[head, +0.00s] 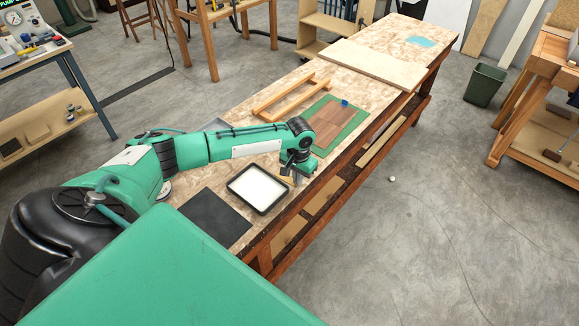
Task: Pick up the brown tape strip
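My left gripper (298,179) points down over the workbench, just past the far right corner of a black tray (236,187) with a white inside. Its fingers are small and dark here, and I cannot tell whether they are open or shut. A small tan piece (286,179) shows beside the gripper, partly hidden by it; I cannot tell whether it is the brown tape strip. Brown wood sheets (334,122) lie on a green mat (322,151) beyond the gripper, with a small blue object (345,102) on them. My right gripper is not in view.
The long workbench (275,93) runs from lower left to upper right. A dark mat (208,219) lies in front of the tray. A wooden frame (290,97) and a pale board (372,66) lie farther back. A green bin (485,85) stands on the floor at right.

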